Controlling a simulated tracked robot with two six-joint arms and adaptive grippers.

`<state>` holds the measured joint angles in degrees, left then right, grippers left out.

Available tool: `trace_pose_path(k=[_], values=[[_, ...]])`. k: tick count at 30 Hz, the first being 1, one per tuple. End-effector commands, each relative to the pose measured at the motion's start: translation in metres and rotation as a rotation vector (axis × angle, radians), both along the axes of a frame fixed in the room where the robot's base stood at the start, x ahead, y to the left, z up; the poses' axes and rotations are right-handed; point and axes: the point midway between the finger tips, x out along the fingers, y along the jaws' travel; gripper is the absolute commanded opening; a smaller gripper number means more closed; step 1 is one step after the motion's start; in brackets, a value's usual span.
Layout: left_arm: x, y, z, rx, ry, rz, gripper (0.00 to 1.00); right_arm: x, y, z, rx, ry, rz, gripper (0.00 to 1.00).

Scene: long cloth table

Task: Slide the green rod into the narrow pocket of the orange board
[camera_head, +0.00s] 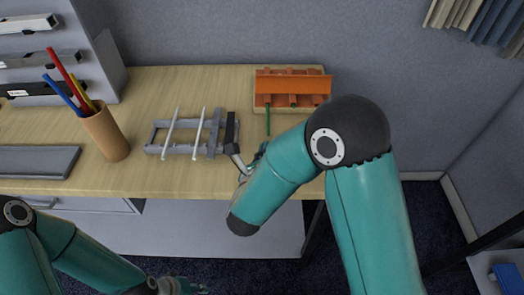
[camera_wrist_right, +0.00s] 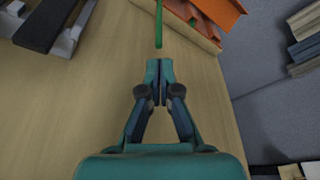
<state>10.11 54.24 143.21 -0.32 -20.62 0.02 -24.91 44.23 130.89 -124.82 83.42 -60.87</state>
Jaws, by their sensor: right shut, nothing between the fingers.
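The orange board (camera_head: 292,84) stands at the back right of the table on a wooden base with red-brown blocks; part of it shows in the wrist view (camera_wrist_right: 222,12). The thin green rod (camera_head: 268,119) sticks out from the left part of the board's front toward me. Its near end shows in the wrist view (camera_wrist_right: 158,28); how deep its far end sits is hidden. My right gripper (camera_wrist_right: 160,68) is shut and empty, just short of the rod's near end and apart from it. My left gripper (camera_head: 200,289) is low in front of the table, its fingers too small to judge.
A grey rack (camera_head: 180,148) with two white rods lies left of my right gripper. A pencil cup (camera_head: 106,135), a grey flat slab (camera_head: 38,161) and a shelf unit (camera_head: 97,50) stand farther left. Bare wood lies between the cup and the rack.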

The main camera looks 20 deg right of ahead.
Motion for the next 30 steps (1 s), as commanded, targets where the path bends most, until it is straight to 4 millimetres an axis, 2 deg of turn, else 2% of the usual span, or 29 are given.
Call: trace_pose_path(k=[6, 12, 30], values=[[0.000, 0.000, 0.000, 0.000, 0.000, 0.000, 0.39, 0.023, -0.009, -0.007, 0.000, 0.001, 0.003, 0.00], [0.000, 0.000, 0.000, 0.000, -0.001, 0.000, 0.39, 0.035, -0.013, -0.010, -0.001, 0.002, 0.009, 0.00], [0.000, 0.000, -0.001, 0.000, -0.001, 0.000, 0.39, 0.039, -0.014, -0.010, -0.001, 0.001, 0.009, 0.00]])
